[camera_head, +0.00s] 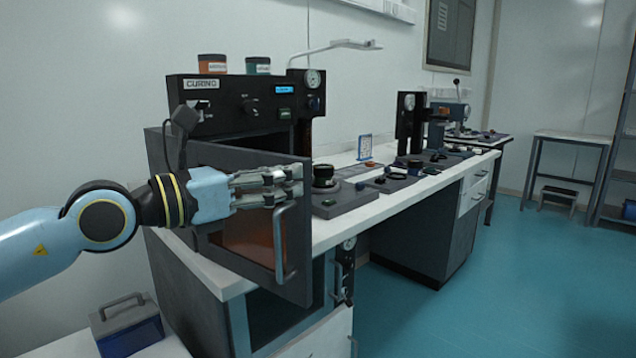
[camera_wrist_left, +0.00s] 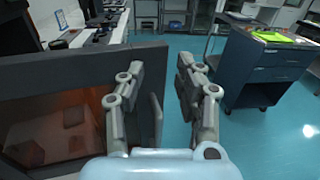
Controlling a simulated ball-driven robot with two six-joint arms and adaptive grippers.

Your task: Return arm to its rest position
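My left arm comes in from the left in the head view, light blue with a black and yellow wrist. Its gripper (camera_head: 292,182) is in front of the open door of the curing oven (camera_head: 240,105), near the top of the door handle (camera_head: 281,240). In the left wrist view my left gripper (camera_wrist_left: 160,68) has its two fingers apart, with nothing between them. The oven door (camera_wrist_left: 50,85) with its orange window is close beside the left finger there. I cannot tell whether a finger touches the door. My right gripper is in neither view.
The white bench (camera_head: 345,212) runs to the back right with several instruments on it. A blue box (camera_head: 127,325) sits at the lower left. A dark cabinet (camera_wrist_left: 262,70) stands at the right in the wrist view. The teal floor (camera_head: 470,290) is clear at right.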

